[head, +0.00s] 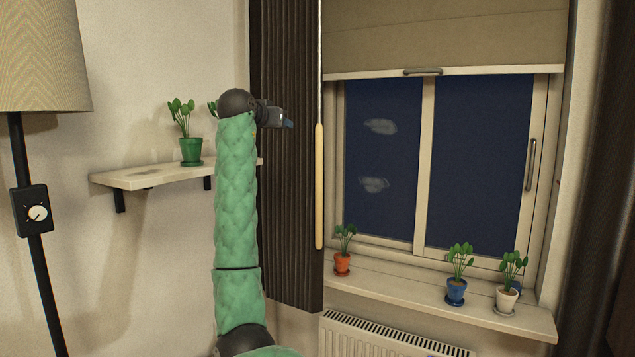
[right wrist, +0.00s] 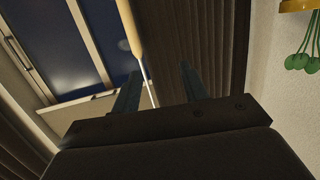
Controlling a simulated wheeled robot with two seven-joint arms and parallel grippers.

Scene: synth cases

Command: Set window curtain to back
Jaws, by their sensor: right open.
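A dark pleated curtain (head: 285,210) hangs left of the window; it also shows in the right wrist view (right wrist: 222,45). A pale wand (head: 319,185) hangs from a thin rod at the curtain's window-side edge. My right gripper (head: 288,123) is raised in front of the curtain, left of the rod. In the right wrist view the open gripper (right wrist: 161,70) has the wand's handle (right wrist: 128,28) beyond it, and the thin rod runs between its fingers in the picture; I cannot tell the depth gap. A second dark curtain (head: 608,200) hangs at the far right. My left gripper is not in view.
A beige blind (head: 445,35) with a handle (head: 422,72) covers the window's top. Potted plants in red (head: 342,263), blue (head: 456,290) and white (head: 506,298) stand on the sill. A shelf (head: 140,178) holds a green-potted plant (head: 191,150). A lamp (head: 45,60) stands left.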

